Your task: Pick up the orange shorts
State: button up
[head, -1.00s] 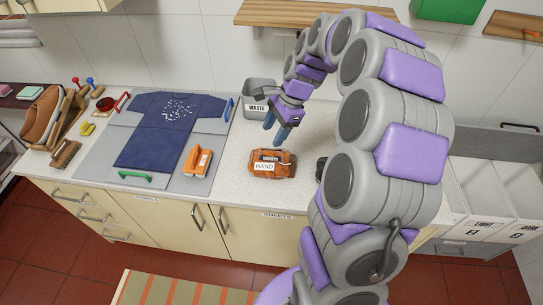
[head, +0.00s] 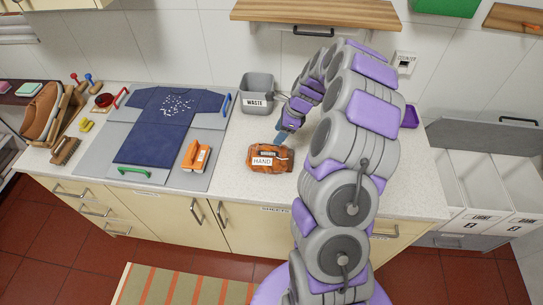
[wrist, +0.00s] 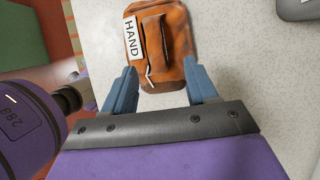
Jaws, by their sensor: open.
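The orange shorts (head: 268,158) appear as a folded orange-brown bundle with a white HAND label, lying on the counter right of the folding board. In the wrist view the bundle (wrist: 167,35) lies ahead of my gripper (wrist: 162,82), its near edge between the two blue fingertips. My gripper (head: 284,134) is open with nothing held, just behind the bundle in the head view. Whether the fingers touch the cloth I cannot tell.
A grey WASTE bin (head: 257,95) stands behind. A navy shirt (head: 165,125) and an orange-handled tool (head: 196,156) lie on the grey board (head: 97,150) at left. Bare counter (head: 232,160) surrounds the bundle. A wooden shelf (head: 310,12) hangs above. Sorting bins (head: 485,185) stand right.

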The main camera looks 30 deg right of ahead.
aim_at(269, 147)
jog(key=shift+w+a+f, duration=0.2)
jog(key=shift+a+f, duration=0.7)
jog(key=shift+a, duration=0.1)
jog(key=shift+a+f, duration=0.2)
jog(key=shift+a, duration=0.3)
jog(key=f, duration=0.3)
jog(key=f+b, duration=0.1)
jog(key=f, duration=0.1)
jog(key=shift+w+d, duration=0.2)
jog(key=shift+w, duration=0.2)
jog(key=shift+a+r, duration=0.15)
jog(key=shift+a, duration=0.25)
jog(key=shift+c, duration=0.3)
jog(key=shift+a, duration=0.25)
jog(key=c, duration=0.3)
jog(key=shift+d, duration=0.45)
grip_shut()
jog(key=shift+a, duration=0.15)
